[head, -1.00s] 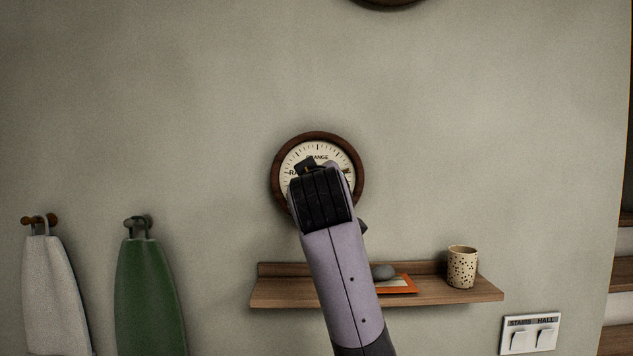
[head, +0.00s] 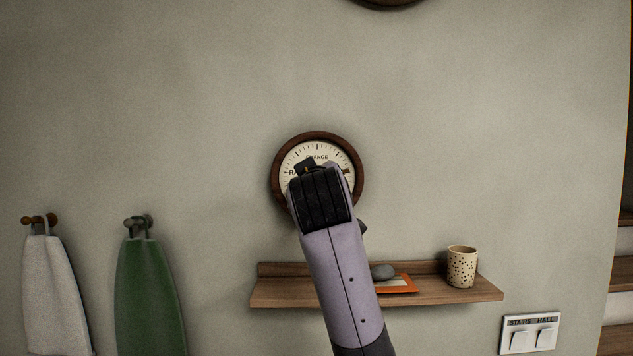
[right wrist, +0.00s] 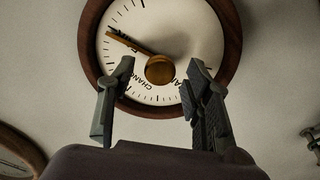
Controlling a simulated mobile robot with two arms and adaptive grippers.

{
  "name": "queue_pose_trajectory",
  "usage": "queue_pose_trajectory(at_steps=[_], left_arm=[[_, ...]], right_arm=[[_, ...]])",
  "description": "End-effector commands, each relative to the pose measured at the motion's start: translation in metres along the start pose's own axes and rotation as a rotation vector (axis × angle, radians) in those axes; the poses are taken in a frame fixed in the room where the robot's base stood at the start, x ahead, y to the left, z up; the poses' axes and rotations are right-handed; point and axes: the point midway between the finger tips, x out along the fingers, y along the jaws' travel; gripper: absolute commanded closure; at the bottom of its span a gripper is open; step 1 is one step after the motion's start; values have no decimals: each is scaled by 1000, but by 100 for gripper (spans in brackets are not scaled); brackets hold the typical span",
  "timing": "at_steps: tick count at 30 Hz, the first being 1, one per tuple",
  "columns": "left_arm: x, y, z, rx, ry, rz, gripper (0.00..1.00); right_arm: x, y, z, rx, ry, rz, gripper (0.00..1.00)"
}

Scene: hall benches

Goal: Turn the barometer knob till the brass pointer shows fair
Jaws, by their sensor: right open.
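The barometer (head: 361,180) is a round, dark-wood-rimmed dial on the wall, largely covered by my right arm in the head view. In the right wrist view its cream face (right wrist: 195,30) appears turned round. The brass knob (right wrist: 160,69) is at the dial's centre. My right gripper (right wrist: 160,66) is open, one finger on each side of the knob in the picture, with gaps. I cannot tell whether the fingertips reach the knob's depth. My left gripper is out of view.
White and green cloths hang from pegs at left. A labelled switch plate (head: 531,334) is at lower right.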

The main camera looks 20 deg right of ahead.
Motion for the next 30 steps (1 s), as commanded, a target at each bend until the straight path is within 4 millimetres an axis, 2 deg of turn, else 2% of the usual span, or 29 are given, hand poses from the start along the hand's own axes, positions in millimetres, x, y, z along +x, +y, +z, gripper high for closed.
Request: queue_pose_trajectory(at_steps=[5, 15, 19, 24, 30], left_arm=[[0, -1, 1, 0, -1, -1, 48], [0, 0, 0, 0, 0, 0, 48], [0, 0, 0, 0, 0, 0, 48], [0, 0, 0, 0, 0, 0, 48], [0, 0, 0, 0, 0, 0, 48]], right_arm=[[-13, 0, -1, 0, 4, 1, 54], [-83, 0, -1, 1, 5, 0, 54], [-104, 0, -1, 0, 3, 0, 54], [-118, -1, 0, 0, 0, -1, 54], [-120, 0, 0, 0, -1, 0, 54]])
